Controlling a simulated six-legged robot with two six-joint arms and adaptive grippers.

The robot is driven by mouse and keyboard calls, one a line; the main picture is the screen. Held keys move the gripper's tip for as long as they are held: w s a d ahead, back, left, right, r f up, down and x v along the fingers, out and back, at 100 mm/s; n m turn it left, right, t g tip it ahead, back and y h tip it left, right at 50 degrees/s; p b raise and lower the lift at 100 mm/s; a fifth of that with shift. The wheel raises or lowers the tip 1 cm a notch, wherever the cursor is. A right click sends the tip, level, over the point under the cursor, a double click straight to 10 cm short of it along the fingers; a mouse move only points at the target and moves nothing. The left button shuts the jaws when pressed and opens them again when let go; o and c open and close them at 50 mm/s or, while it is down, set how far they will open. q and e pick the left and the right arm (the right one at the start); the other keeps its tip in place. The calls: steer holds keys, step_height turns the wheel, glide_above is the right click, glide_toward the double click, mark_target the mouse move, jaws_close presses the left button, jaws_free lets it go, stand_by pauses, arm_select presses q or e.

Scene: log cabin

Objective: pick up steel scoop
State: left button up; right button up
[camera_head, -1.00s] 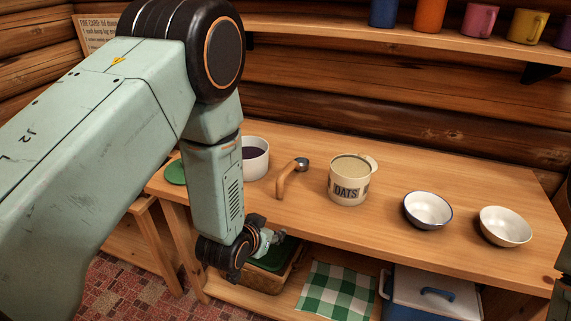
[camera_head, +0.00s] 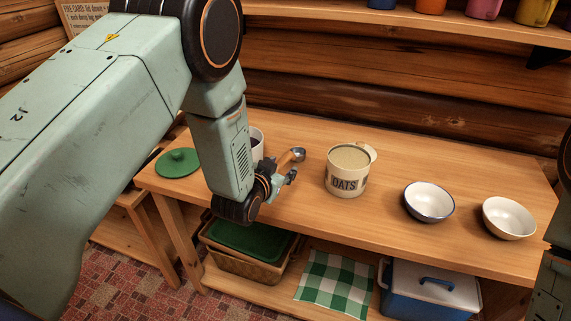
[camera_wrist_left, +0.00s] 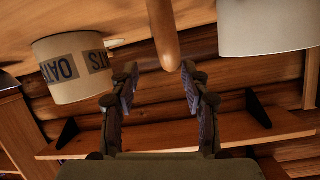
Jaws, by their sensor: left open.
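The steel scoop (camera_head: 298,154) lies on the wooden table left of the oats mug, with its small steel bowl at the back and its wooden handle toward me. My left gripper (camera_head: 286,178) is open and empty at the near side of the handle, partly hiding it. In the left wrist view the wooden handle (camera_wrist_left: 163,35) points down toward the gap between the open fingers (camera_wrist_left: 158,75). The handle looks just beyond the fingertips, and I cannot tell whether it touches them. The scoop's bowl is out of that view. My right gripper is not in view.
The oats mug (camera_head: 347,172) stands right of the scoop. A white container (camera_head: 257,142) is partly hidden behind my left arm, near a green lid (camera_head: 177,163). Two bowls, one blue-rimmed (camera_head: 429,202) and one cream (camera_head: 509,218), stand at right. A basket (camera_head: 240,264) sits below.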

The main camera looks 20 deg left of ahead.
mark_target(283, 162)
arm_select(q)
steer(key=w+f, duration=0.1)
steer(key=w+a, duration=0.1)
steer(key=w, duration=0.1)
steer(key=w+f, duration=0.1)
steer(key=shift+w+a+f+b, duration=0.2)
steer(key=shift+w+f+b, duration=0.15)
steer(key=shift+b, duration=0.05)
steer(key=shift+w+f, duration=0.1)
steer(key=shift+w, duration=0.25)
steer(key=shift+s+d+r, duration=0.2)
steer(key=shift+d+r, duration=0.25)
steer(key=shift+r, duration=0.05)
steer(key=shift+w+a+f, duration=0.1)
steer(key=shift+a+f, duration=0.05)
steer(key=shift+w+a+f, duration=0.2)
steer(key=shift+w+f, duration=0.1)
steer(key=shift+f, duration=0.05)
steer(key=c, duration=0.3)
steer(key=shift+s+d+r, duration=0.3)
steer(key=shift+s+r, duration=0.05)
steer(key=shift+r, duration=0.05)
steer(key=c, duration=0.4)
steer(key=shift+a, duration=0.1)
steer(key=shift+c, duration=1)
steer(key=shift+w+a+f, duration=0.1)
steer(key=shift+w+f, duration=0.1)
steer(key=shift+f, duration=0.05)
jaws_close()
steer(key=shift+s, duration=0.1)
